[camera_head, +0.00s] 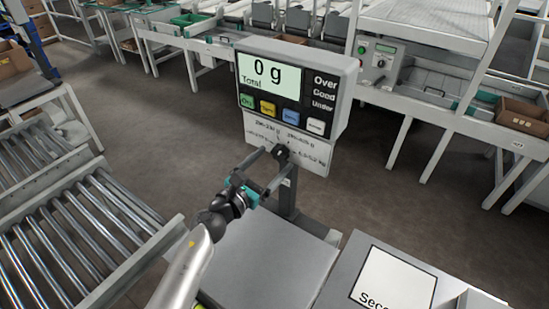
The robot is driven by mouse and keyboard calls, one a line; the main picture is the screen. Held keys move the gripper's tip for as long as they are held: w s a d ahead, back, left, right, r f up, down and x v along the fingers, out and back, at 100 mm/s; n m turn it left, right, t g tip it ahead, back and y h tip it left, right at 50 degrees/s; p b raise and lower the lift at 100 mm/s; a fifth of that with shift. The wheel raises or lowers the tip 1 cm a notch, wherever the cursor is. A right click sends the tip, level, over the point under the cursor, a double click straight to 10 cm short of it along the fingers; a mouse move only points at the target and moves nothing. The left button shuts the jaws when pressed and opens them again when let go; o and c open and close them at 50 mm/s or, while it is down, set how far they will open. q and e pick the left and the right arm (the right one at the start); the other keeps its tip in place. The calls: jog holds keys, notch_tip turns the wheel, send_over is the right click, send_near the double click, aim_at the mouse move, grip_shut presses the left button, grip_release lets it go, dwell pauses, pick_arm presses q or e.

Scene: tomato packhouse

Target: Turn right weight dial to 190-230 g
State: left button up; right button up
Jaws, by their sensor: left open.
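The weight dial (281,152) is a small black knob on a pale plate (313,158) below the scale's display. Printed weight ranges surround it, too small to read surely, and the knob's pointer direction is unclear. My left gripper (276,160) reaches up from below. Its two dark fingers are spread apart, with the knob between or just beyond their tips. I cannot tell whether they touch it. The display (270,78) reads "0 g" and "Total". My right gripper is not in view.
The scale's bare grey platform (270,265) lies below the display post. A box with a white label (394,282) stands at its right. A roller conveyor (75,235) is on the left. Benches with a brown carton (523,117) and a green tray (188,19) stand behind open floor.

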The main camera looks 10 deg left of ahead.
pick_arm(q)
jog(key=shift+x, duration=0.8)
grip_shut()
